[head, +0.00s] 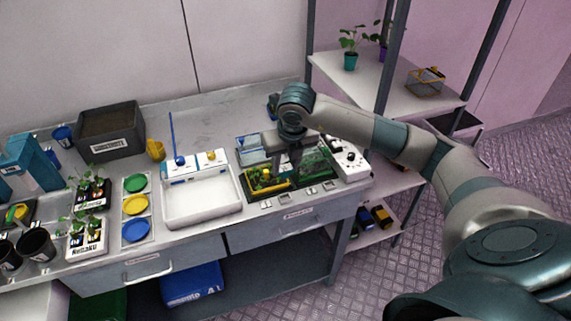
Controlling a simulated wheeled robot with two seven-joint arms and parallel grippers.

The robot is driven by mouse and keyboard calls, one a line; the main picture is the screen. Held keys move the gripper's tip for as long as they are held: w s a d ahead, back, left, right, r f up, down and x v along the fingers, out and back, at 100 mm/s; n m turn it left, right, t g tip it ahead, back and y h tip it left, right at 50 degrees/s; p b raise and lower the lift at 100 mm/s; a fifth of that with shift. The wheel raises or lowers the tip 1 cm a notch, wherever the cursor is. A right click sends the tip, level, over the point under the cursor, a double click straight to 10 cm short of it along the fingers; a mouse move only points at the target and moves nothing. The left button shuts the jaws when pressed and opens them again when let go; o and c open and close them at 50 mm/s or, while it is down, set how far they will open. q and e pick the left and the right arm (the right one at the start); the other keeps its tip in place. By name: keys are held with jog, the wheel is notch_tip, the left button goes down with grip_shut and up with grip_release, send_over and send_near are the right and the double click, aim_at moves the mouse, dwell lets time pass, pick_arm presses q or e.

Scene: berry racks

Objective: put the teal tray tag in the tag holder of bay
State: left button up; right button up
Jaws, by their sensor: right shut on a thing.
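My right gripper (285,165) points down over the trays at the right part of the bench. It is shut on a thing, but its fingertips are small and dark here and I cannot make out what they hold. I cannot pick out the teal tag clearly. Below and around the gripper are a dark tray with yellow pieces (264,179) and a green tray (314,163). Several small pale holders (312,190) sit along the bench's front edge, in front of these trays. Which of them is the bay's tag holder I cannot tell. My left gripper is not in view.
A white empty tray (202,218) stands left of the gripper, with a white box (195,167) behind it. A white unit with black knobs (347,160) stands right. Green, yellow and blue discs (135,206), potted plants (88,237) and a grey bin (110,117) fill the left. The bench's back middle is clear.

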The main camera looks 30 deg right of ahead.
jog(key=shift+f+b, duration=1.15)
jog(key=shift+f, duration=1.8)
jog(key=shift+f+b, duration=2.05)
jog(key=shift+f, duration=0.1)
jog(key=o, duration=1.1)
jog(key=shift+c, duration=0.2)
jog(key=shift+r, duration=0.1)
jog(key=shift+r+p, duration=3)
jog(key=shift+r, duration=2.95)
